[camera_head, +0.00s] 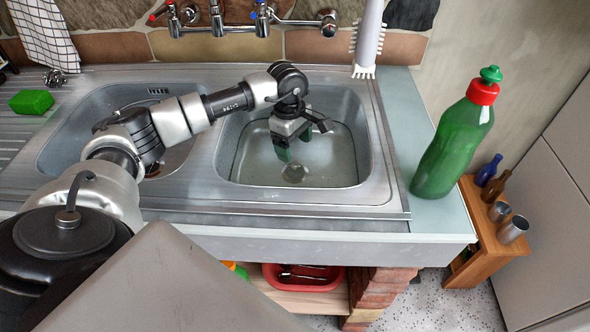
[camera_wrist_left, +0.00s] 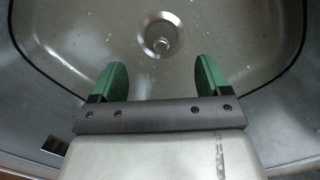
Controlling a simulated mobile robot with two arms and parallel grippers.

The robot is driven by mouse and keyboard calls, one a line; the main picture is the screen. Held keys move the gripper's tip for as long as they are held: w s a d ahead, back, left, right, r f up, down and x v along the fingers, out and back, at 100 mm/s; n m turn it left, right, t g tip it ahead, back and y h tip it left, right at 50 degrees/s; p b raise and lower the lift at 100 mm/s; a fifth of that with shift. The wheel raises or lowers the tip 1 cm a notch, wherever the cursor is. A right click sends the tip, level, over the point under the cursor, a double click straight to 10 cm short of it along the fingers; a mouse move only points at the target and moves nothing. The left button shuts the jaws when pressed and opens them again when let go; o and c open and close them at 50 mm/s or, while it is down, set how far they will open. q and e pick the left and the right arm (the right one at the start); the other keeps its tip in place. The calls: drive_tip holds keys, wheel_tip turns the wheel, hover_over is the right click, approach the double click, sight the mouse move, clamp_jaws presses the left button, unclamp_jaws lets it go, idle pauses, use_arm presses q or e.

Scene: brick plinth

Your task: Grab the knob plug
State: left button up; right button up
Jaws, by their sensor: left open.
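The knob plug (camera_wrist_left: 161,44) is a small metal knob in the round drain of the right sink basin. In the head view the drain with the plug (camera_head: 293,173) shows at the bottom of the basin, blurred and small. My left gripper (camera_head: 294,152) reaches down into the right basin, above and a little behind the drain. In the left wrist view its green fingertips (camera_wrist_left: 160,80) are wide apart with nothing between them. The plug lies beyond the fingertips, roughly centred between them, and is not touched. My right gripper is not in view.
The right basin (camera_head: 351,105) has steel walls around my gripper and seems to hold shallow water. A tap (camera_head: 217,20) is on the wall behind. A green bottle (camera_head: 455,140) stands on the counter at right. A green sponge (camera_head: 31,101) lies at far left.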

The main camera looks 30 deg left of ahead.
sight(294, 163)
use_arm(q)
drive_tip(key=shift+d+f, duration=0.2)
drive_tip(key=shift+f, duration=0.8)
wheel_tip(294, 163, down, 6)
drive_tip(key=shift+s+a+r+p, duration=0.1)
drive_tip(key=shift+r+p, duration=0.05)
drive_tip(key=shift+p, duration=0.25)
drive_tip(key=shift+c, duration=0.2)
drive_tip(key=c, duration=0.9)
